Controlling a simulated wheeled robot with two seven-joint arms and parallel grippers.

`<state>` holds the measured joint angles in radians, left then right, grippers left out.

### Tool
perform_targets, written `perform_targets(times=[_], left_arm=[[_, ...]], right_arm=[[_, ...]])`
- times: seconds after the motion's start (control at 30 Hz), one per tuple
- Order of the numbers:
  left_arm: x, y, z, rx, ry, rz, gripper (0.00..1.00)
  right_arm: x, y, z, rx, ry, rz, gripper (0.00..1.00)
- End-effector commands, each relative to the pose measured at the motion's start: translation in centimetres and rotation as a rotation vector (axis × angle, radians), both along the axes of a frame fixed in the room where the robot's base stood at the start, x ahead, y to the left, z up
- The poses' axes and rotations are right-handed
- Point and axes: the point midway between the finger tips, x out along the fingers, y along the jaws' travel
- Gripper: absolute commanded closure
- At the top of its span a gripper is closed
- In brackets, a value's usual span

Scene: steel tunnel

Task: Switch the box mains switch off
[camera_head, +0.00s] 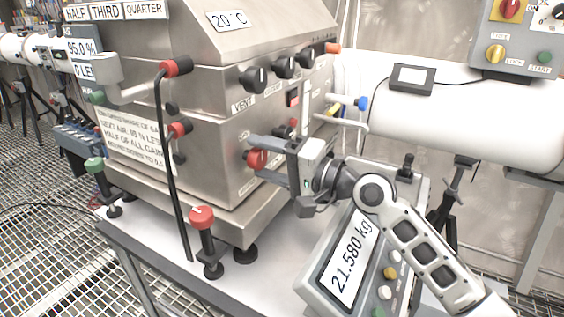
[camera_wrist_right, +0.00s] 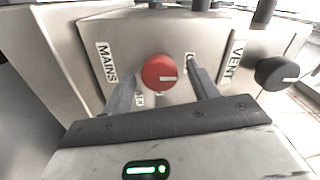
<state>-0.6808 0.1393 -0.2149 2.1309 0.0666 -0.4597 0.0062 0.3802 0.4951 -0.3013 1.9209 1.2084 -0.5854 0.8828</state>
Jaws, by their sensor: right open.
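The mains switch is a round red knob (camera_head: 257,159) on the lower front of the steel box (camera_head: 215,150). My right gripper (camera_head: 253,156) is open, with one finger on each side of the knob. In the wrist view its fingers (camera_wrist_right: 161,77) stand apart from the knob, with gaps on both sides. Two small labels near the knob are partly hidden by the fingers. My left gripper is not in view.
A black VENT knob (camera_wrist_right: 277,73) is right of the mains knob in the wrist view. Black knobs (camera_head: 284,67) line the box above. A scale display (camera_head: 353,258) stands below my right arm. A red-capped clamp (camera_head: 202,217) and a black rod (camera_head: 170,165) are at the left.

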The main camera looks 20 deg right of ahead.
Motion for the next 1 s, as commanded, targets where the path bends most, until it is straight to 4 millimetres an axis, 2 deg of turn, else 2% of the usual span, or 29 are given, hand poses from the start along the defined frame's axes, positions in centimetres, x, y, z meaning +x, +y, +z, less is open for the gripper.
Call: perform_targets(times=[0.13,0.27,0.7,0.8,1.0], left_arm=[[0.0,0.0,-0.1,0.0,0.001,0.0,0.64],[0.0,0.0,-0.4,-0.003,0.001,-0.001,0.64],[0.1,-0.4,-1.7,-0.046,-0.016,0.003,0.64],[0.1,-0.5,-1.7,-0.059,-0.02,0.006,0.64],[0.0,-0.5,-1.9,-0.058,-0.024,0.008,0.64]], right_arm=[[-0.2,-0.3,0.0,0.001,0.001,-0.001,0.41],[-1.3,-1.3,-0.2,-0.002,0.0,-0.002,0.41],[-8.6,-8.5,-0.6,-0.005,0.005,-0.002,0.41],[-9.8,-9.7,-0.4,-0.004,0.002,0.0,0.41],[-11.0,-11.0,-0.2,-0.001,0.002,0.0,0.41]])
